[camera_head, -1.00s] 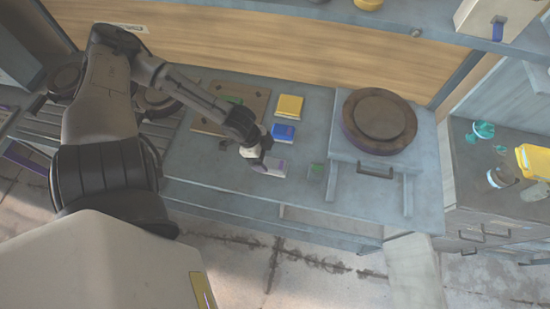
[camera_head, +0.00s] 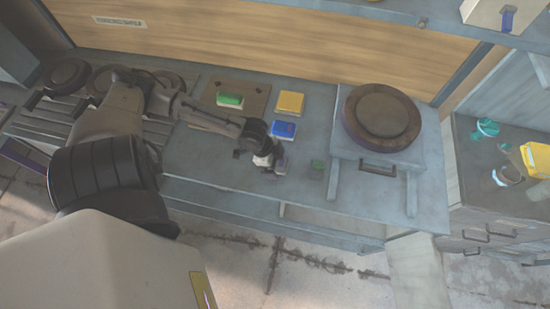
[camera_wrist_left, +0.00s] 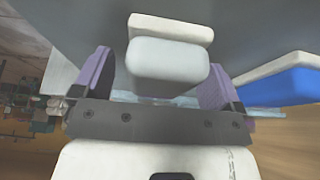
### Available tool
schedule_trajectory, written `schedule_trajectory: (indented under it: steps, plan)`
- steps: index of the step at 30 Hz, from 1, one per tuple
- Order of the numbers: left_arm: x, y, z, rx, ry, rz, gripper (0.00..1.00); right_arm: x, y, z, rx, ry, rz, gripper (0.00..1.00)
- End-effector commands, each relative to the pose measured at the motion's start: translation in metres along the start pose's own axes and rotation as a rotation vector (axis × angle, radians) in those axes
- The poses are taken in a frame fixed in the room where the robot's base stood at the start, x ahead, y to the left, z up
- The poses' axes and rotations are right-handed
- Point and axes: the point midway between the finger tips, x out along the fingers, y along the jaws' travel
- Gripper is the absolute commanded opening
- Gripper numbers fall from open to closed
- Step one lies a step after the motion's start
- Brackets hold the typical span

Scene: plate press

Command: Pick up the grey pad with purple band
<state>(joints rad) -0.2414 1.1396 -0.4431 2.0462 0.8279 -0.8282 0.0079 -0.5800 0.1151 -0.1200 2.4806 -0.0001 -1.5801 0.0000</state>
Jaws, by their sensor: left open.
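The grey pad (camera_wrist_left: 168,68) shows in the left wrist view as a pale grey block on a lighter base. It lies between the two purple-faced fingers of my left gripper (camera_wrist_left: 155,82), which are open, with a gap visible on each side. In the head view the pad (camera_head: 281,168) is a small grey-purple patch on the bench, partly covered by my left gripper (camera_head: 270,165). I cannot make out a purple band on it clearly. My right gripper is not in view.
A blue pad (camera_head: 282,130) lies close behind, also at the right of the wrist view (camera_wrist_left: 290,80). A small green item (camera_head: 317,165) and a round press (camera_head: 382,118) stand right.

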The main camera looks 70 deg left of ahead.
Motion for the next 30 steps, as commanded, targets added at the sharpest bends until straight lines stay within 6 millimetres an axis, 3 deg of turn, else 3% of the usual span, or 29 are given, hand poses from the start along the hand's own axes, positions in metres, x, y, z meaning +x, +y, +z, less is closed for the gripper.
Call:
schedule_trajectory:
  steps: [6, 23, 30]
  plan:
    - [0.0001, 0.0001, 0.0001, 0.001, -0.001, 0.000, 0.91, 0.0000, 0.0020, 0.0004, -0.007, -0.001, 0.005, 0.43]
    - [0.0000, 0.0003, 0.0002, 0.000, -0.001, 0.001, 0.38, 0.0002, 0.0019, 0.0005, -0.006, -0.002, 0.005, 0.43]
    - [-0.0008, 0.0002, -0.0001, 0.001, 0.000, 0.000, 0.37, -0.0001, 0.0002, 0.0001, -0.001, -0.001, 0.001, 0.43]
